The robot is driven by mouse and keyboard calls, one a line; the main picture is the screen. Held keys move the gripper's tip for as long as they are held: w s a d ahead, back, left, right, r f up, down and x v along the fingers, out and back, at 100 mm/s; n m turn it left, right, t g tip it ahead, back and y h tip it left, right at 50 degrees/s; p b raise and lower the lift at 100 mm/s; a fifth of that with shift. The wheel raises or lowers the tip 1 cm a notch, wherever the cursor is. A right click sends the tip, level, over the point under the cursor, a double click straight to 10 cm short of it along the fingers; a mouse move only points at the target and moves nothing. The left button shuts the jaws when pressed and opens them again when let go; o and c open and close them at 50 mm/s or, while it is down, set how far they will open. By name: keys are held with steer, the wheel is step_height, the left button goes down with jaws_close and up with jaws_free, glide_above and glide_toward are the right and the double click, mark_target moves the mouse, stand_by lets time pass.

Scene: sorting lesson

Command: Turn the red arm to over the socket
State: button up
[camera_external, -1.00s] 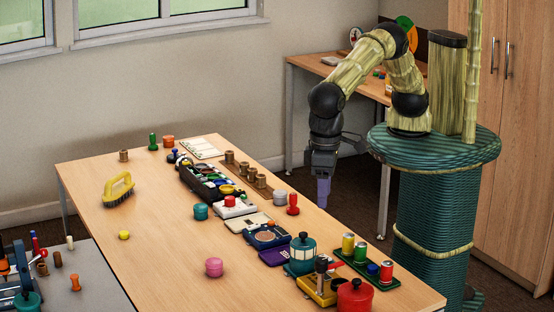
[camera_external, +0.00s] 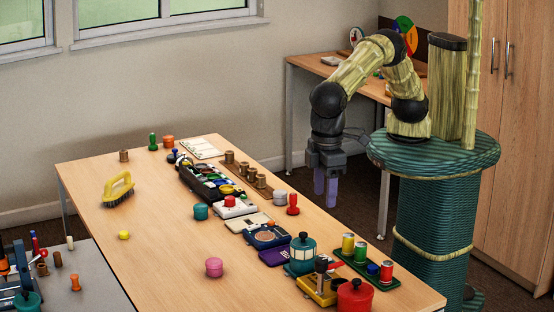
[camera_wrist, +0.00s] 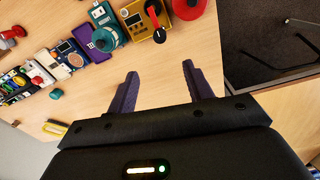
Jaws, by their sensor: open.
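A yellow box (camera_external: 317,291) stands at the near right end of the long table. It also shows at the top of the wrist view (camera_wrist: 142,22). A black knob (camera_external: 321,264) rises above it. In the wrist view a red arm (camera_wrist: 153,14) lies across the box, with the dark knob (camera_wrist: 160,35) at its near end. I cannot make out the socket clearly. My gripper (camera_external: 325,190) hangs beyond the table's far edge, open and empty, apart from the box. Its two purple fingers (camera_wrist: 160,69) are spread in the wrist view.
A red pot (camera_external: 355,298) stands right beside the yellow box, and a teal lidded pot (camera_external: 301,256) on its other side. A green tray (camera_external: 366,268) with several cans lies behind. Several objects line the table's far side. The table's left front (camera_external: 160,250) is mostly clear.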

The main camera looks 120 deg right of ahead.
mark_target(321, 260)
steer(key=f+p, duration=0.1)
steer(key=f, duration=1.6)
steer(key=shift+d+f, duration=0.2)
steer(key=shift+c, duration=0.4)
steer(key=c, duration=0.9)
steer(key=shift+n, duration=0.6)
steer(key=o, duration=1)
steer(key=shift+r, duration=0.15)
